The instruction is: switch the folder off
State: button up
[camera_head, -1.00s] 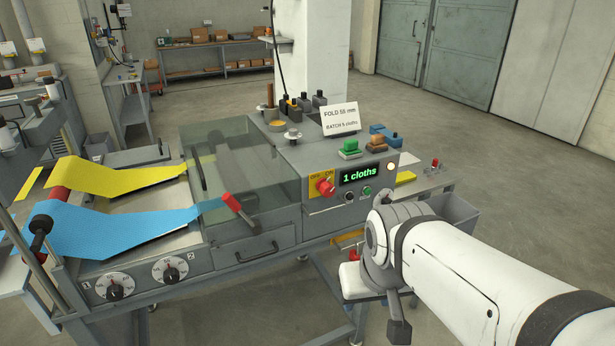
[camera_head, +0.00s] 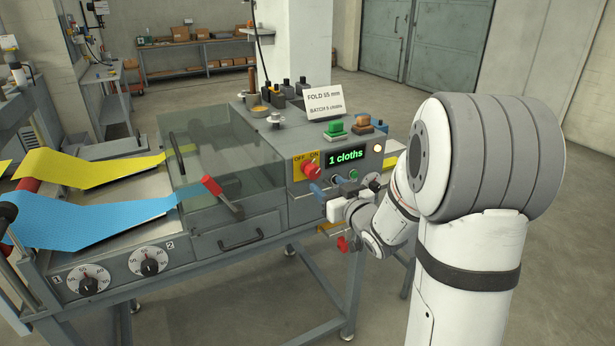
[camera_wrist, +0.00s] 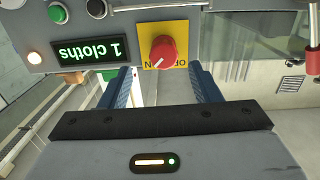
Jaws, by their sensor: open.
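The folder's red rotary switch (camera_head: 312,171) sits on a yellow plate (camera_head: 299,173) marked OFF at left and ON at right. In the upside-down wrist view the red switch (camera_wrist: 163,50) shows a pale mark that seems to point lower left, toward the ON side. My gripper (camera_head: 325,195) is open, just in front of the panel and slightly below the switch. In the wrist view my gripper (camera_wrist: 161,68) has its blue fingers on either side of the switch, apart from it. The green display (camera_head: 346,157) reads "1 cloths".
A lit pale lamp (camera_head: 376,148) and a green button (camera_head: 353,174) sit near the display. A red-handled lever (camera_head: 222,196) stands left of the panel by the clear cover (camera_head: 205,150). Blue cloth (camera_head: 85,217) and yellow cloth (camera_head: 85,168) lie at left.

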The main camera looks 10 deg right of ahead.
aim_at(315, 175)
jog(key=shift+y, duration=0.4)
jog(key=p+x, duration=0.1)
jog(key=x, duration=0.7)
jog(key=shift+a+p, duration=0.1)
jog(key=shift+p, duration=0.2)
